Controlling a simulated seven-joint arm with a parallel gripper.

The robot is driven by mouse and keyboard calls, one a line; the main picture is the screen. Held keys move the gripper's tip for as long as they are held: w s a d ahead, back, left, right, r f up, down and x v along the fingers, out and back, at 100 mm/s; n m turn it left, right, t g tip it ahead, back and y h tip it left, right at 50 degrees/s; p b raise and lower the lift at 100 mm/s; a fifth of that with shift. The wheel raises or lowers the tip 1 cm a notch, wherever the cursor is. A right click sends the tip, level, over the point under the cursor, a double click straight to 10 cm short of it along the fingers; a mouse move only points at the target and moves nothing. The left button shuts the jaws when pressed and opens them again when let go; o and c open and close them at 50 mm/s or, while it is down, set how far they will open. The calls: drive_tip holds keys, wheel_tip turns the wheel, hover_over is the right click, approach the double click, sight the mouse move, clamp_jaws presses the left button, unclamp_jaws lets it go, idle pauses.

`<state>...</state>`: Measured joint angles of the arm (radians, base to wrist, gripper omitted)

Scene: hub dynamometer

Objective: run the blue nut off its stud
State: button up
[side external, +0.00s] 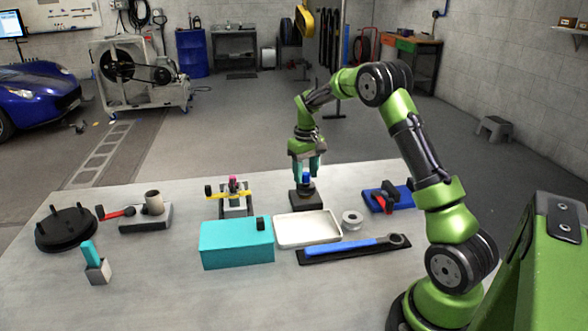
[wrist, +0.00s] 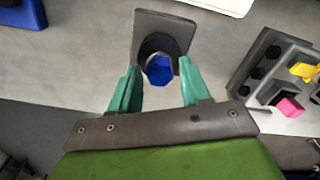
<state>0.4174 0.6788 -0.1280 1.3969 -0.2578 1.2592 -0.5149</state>
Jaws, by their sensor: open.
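The blue nut (side external: 307,177) sits on top of a dark block with a square base (side external: 305,198) in the middle of the table. In the wrist view the blue nut (wrist: 159,69) shows as a hexagon above a round dark collar, with the square plate (wrist: 180,28) behind it. The stud itself is hidden. My gripper (side external: 307,172) is above the block, pointing down, with its teal fingers on either side of the nut. In the wrist view my gripper (wrist: 157,82) is open, with a gap between each finger and the nut.
A white tray (side external: 307,228) and a teal box (side external: 237,244) stand in front of the block. A fixture with yellow and pink parts (side external: 234,195) is to its left. A silver spool (side external: 352,220), a blue-handled wrench (side external: 345,247) and a blue block with a red part (side external: 390,198) lie right.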

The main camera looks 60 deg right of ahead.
sight(306, 173)
drive_tip(key=m, duration=0.5)
drive_tip(key=shift+m, duration=0.3)
drive_tip(key=m, duration=0.5)
drive_tip(key=shift+m, duration=0.3)
drive_tip(key=m, duration=0.5)
drive_tip(key=shift+m, duration=0.3)
drive_tip(key=m, duration=0.5)
drive_tip(key=shift+s+m, duration=0.1)
drive_tip(key=shift+m, duration=0.2)
clamp_jaws()
drive_tip(key=shift+a+n, duration=0.1)
drive_tip(key=shift+n, duration=0.5)
drive_tip(key=shift+r, duration=3)
